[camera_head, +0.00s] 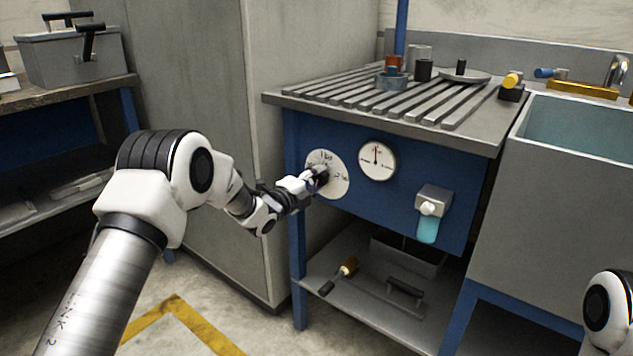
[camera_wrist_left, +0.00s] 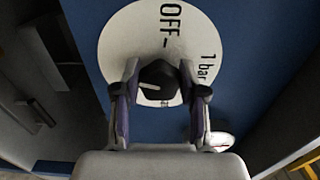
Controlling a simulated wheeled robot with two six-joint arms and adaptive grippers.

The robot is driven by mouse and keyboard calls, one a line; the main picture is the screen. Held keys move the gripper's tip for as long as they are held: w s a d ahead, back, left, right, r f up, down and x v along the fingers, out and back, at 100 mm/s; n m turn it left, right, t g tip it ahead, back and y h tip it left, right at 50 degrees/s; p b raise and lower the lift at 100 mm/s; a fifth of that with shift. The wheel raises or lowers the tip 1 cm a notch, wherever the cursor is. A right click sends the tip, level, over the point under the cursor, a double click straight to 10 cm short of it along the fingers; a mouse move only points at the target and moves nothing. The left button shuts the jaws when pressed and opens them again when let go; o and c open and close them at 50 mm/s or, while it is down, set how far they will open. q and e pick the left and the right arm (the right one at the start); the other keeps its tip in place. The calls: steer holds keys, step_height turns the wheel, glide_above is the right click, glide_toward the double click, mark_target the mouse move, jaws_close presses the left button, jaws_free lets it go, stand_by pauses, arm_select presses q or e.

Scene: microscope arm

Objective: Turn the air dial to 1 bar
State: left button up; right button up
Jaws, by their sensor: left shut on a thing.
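The air dial is a round white plate (camera_head: 341,186) on the blue front panel of the bench, with marks for OFF, 1 bar and a partly hidden further one. It also shows in the left wrist view (camera_wrist_left: 122,40). My left gripper (camera_head: 316,180) is shut on the dial's black knob (camera_wrist_left: 160,78), one finger on each side. A white line on the knob lies on its left half in the wrist view, while the 1 bar mark is on the right. My right gripper is out of view.
A round white gauge (camera_head: 378,161) with a red needle pointing about straight up is right of the dial. A grey box with a white knob (camera_head: 432,205) sits lower right. A tall grey cabinet (camera_head: 205,130) stands close on the left.

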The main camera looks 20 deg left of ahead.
arm_select(q)
steer(key=shift+m, duration=0.3)
steer(key=o, duration=1.1)
steer(key=shift+o, duration=0.2)
steer(key=v, duration=1.2)
